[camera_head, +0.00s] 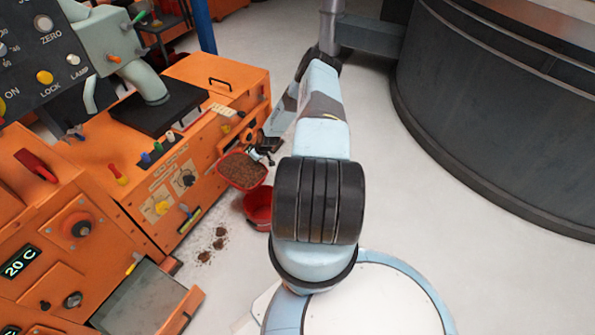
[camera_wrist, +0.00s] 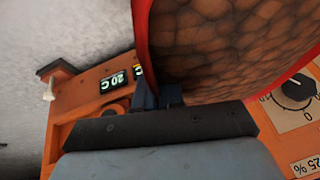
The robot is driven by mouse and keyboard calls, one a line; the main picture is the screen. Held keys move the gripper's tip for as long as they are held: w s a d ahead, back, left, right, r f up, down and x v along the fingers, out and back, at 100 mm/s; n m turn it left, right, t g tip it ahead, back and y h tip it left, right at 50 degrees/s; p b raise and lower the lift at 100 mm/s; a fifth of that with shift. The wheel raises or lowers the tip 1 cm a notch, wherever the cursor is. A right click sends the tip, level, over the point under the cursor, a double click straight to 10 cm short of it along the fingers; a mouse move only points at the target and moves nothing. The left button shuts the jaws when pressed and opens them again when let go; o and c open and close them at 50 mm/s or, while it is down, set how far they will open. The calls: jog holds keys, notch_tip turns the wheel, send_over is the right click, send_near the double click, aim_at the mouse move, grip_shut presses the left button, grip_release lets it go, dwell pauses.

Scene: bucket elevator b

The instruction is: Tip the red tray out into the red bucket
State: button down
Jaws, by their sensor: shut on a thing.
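The red tray (camera_head: 243,169) is full of brown granular material and hangs out in front of the orange machine, above the floor. My gripper (camera_head: 264,152) is shut on the tray's edge at its far right side. In the wrist view, my gripper (camera_wrist: 160,98) meets the red tray (camera_wrist: 142,40), whose brown contents fill the upper right. The red bucket (camera_head: 258,205) stands on the floor, just below and to the right of the tray in the head view. My arm hides its right part.
The orange machine (camera_head: 165,150) with knobs and levers fills the left side. Small brown spills (camera_head: 218,243) lie on the floor left of the bucket. A large dark round tank (camera_head: 480,120) stands at the right. The pale floor between is clear.

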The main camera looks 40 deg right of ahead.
jog(key=s+d+f, duration=0.5)
jog(key=d+f, duration=0.1)
jog(key=d, duration=0.3)
jog(key=s+d+f+m, duration=0.1)
jog(key=s+d+f, duration=0.3)
jog(key=d, duration=0.6)
notch_tip(320, 180, down, 3)
jog(key=shift+s+d+r, duration=0.2)
jog(key=shift+s+d, duration=0.1)
jog(key=shift+s, duration=0.05)
jog(key=shift+a+r+h, duration=0.15)
jog(key=shift+h, duration=0.15)
